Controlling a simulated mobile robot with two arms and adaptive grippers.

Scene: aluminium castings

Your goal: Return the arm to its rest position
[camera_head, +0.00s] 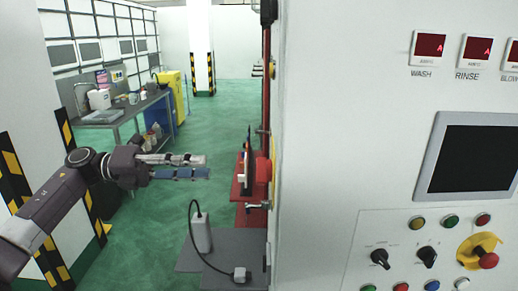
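My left arm comes in from the left edge, and its gripper (207,167) is held in mid-air in front of the green floor. Its two long fingers point right and lie parallel with a narrow gap between them. Nothing shows between the fingers, so the gripper looks open and empty. The fingertips are to the left of the white machine and a red fixture (240,188) on its side, and look apart from both. My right arm and gripper are not in view.
A large white machine panel (395,130) with displays, knobs and buttons fills the right. A grey plate (208,262) with a corded white device (200,232) is below the gripper. A workbench (125,112), yellow cabinet (172,95) and striped pillars stand behind. Green floor (170,220) is clear between.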

